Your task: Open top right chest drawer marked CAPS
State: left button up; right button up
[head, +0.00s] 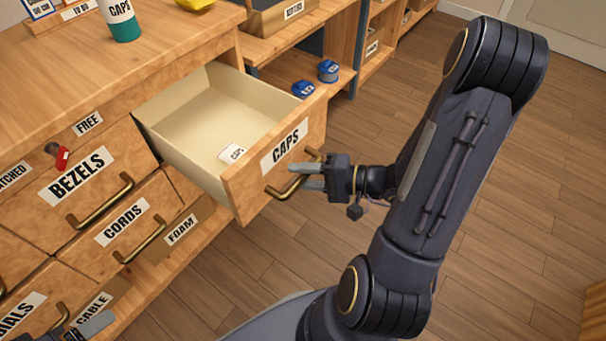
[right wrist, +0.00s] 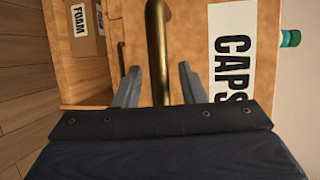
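The CAPS drawer (head: 250,185) is pulled well out of the chest (head: 180,55) at its top right. A small white labelled item (head: 232,153) lies inside near its front. The drawer's brass bar handle (head: 283,190) also shows in the right wrist view (right wrist: 158,45). My right gripper (head: 308,175) is at this handle. In the right wrist view its fingers (right wrist: 160,82) stand on either side of the bar, with gaps between, so it looks open. My left gripper (head: 92,325) shows only partly at the lower left edge, near the CABLE label.
The BEZELS drawer (head: 95,185) and CORDS drawer (head: 140,230) are shut. A green-and-white CAPS container (head: 121,20) stands on top. Shelves with blue items (head: 327,71) stand behind.

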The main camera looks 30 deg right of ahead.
jog(key=p+v, duration=0.1)
jog(key=v, duration=0.7)
jog(key=shift+w+a, duration=0.1)
dwell(0.5)
jog(key=s+a+r+n+g+h, duration=0.1)
jog(key=s+a+r+n+g, duration=0.25)
jog(key=a+g, duration=0.2)
jog(key=s+a+r+n+g+h, duration=0.1)
jog(key=s+a+r+n+g, duration=0.1)
jog(key=s+a+n+g, duration=0.3)
notch_tip(320, 180, up, 34)
jog(key=w+t+h+p, duration=0.2)
jog(key=t+h+p, duration=0.2)
jog(key=p, duration=2.7)
jog(key=shift+d+r+h+p, duration=0.15)
jog(key=shift+d+h+p, duration=0.15)
jog(key=shift+h+p, duration=0.15)
